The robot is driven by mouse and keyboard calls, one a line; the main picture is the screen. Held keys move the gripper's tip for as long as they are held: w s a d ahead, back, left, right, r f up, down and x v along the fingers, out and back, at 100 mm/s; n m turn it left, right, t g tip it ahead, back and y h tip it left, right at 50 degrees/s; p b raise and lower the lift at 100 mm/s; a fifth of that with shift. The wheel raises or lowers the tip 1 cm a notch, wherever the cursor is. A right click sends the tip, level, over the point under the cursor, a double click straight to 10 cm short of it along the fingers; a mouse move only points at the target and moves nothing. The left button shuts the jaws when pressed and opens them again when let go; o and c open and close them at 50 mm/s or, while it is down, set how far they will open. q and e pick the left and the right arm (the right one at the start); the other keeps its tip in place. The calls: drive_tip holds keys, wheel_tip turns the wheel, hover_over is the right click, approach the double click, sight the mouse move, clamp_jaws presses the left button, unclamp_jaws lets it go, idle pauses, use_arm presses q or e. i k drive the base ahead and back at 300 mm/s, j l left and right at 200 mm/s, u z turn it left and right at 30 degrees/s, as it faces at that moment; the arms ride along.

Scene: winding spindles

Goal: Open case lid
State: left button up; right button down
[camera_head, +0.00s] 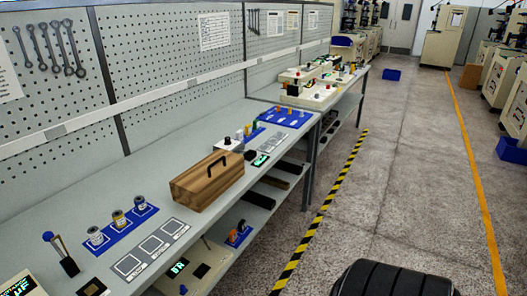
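A wooden case (207,181) with brown grain stands on the grey workbench near its front edge, in the middle of the head view. A black handle (219,162) stands up on its top. The lid looks closed, and the inside of the case is hidden. Neither of my grippers is in view.
Grey square plates (152,245) lie in front of these. A blue tray with pegs (285,117) is farther back. A pegboard wall (170,60) rises behind. The floor aisle (380,190) at right is open.

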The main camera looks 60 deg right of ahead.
sight(195, 187)
drive_tip(key=z, duration=1.35)
